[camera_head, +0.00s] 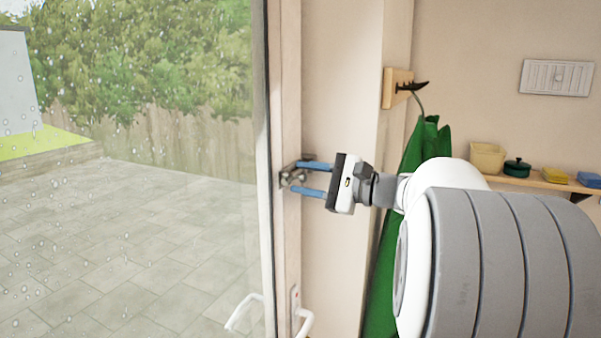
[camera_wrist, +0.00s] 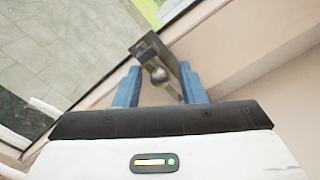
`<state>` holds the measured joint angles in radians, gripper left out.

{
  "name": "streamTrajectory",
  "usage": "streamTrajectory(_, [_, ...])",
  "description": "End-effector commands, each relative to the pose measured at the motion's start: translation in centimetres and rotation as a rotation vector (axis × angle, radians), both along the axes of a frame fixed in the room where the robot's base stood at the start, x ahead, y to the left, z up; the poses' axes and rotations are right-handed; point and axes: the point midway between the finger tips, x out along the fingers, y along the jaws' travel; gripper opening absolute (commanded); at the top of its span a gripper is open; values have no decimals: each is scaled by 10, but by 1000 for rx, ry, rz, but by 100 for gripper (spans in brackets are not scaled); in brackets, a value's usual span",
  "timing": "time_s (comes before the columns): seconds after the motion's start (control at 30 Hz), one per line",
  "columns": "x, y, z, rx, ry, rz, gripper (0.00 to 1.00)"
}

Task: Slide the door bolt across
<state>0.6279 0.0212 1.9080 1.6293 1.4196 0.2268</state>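The door bolt (camera_head: 292,177) is a small dark metal fitting on the pale door frame, at the edge of the glass door (camera_head: 150,190). In the wrist view the bolt (camera_wrist: 146,45) shows as a metal plate with a round knob (camera_wrist: 159,75). My gripper (camera_head: 300,178) has two blue fingers, spread apart and pointing at the bolt. In the wrist view my gripper (camera_wrist: 160,72) has one finger on each side of the knob. Gaps show between knob and fingers, so it looks open and not closed on it. The fingertips partly hide the bolt in the head view.
A white door handle (camera_head: 246,312) sits below the bolt. To the right are a wall hook (camera_head: 398,88) with a green cloth (camera_head: 412,165) hanging from it. A shelf (camera_head: 540,184) carries a pot, a container and sponges. Wall stands close behind my gripper.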

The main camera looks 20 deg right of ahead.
Motion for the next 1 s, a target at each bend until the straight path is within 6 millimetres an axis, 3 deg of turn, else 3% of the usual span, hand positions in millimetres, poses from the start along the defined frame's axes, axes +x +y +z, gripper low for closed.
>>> streamTrajectory(0.4, [9, 9, -1, -1, 0, -1, 37])
streamTrajectory(0.87, [9, 9, -1, -1, 1, 0, 0])
streamTrajectory(1.0, [9, 9, -1, -1, 1, 0, 0])
